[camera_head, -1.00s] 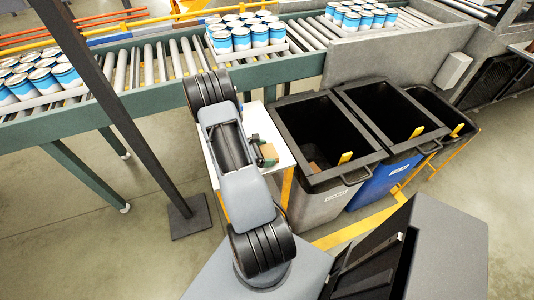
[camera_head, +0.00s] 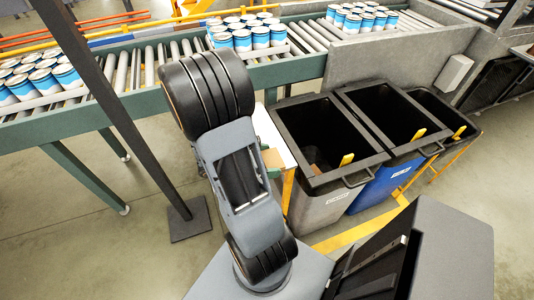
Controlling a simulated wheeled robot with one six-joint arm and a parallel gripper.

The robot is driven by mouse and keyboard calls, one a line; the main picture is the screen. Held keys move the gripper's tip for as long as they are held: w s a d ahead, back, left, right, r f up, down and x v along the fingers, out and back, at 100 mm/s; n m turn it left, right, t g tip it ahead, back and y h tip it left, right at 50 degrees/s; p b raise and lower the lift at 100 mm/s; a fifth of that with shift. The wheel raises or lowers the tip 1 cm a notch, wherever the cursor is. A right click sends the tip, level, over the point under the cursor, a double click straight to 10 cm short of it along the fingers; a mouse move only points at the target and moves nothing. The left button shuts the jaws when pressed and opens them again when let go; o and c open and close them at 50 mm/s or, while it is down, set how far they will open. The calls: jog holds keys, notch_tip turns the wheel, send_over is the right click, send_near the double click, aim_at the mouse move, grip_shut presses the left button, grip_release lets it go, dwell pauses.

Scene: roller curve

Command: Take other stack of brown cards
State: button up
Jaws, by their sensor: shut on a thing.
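A stack of brown cards (camera_head: 272,158) shows at the right edge of my arm, over the white table. Only a small part of it is visible. My gripper (camera_head: 272,172) is mostly hidden behind my arm; a small greenish-grey part shows just below the cards. It is shut on the brown cards. Its fingertips cannot be made out. Another brown piece (camera_head: 314,167) lies low inside the grey bin.
The white table (camera_head: 272,134) stands left of the grey bin (camera_head: 315,203). A blue bin (camera_head: 379,188) and a dark bin (camera_head: 445,110) follow to the right. The roller conveyor (camera_head: 290,75) with trays of cans runs behind. A dark post (camera_head: 120,120) stands at left.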

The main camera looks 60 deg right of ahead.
jog(key=shift+a+r+p, duration=0.15)
jog(key=shift+r+p, duration=0.25)
jog(key=shift+p, duration=0.45)
jog(key=shift+w+r+p, duration=0.1)
jog(key=shift+p, duration=1.05)
jog(key=p, duration=0.4)
jog(key=shift+a+r, duration=0.25)
jog(key=s+p, duration=0.1)
jog(key=p, duration=0.1)
jog(key=shift+a+p, duration=0.35)
jog(key=shift+p, duration=0.05)
jog(key=shift+s+a+f+p, duration=0.1)
jog(key=shift+f+p, duration=0.05)
jog(key=shift+p, duration=0.25)
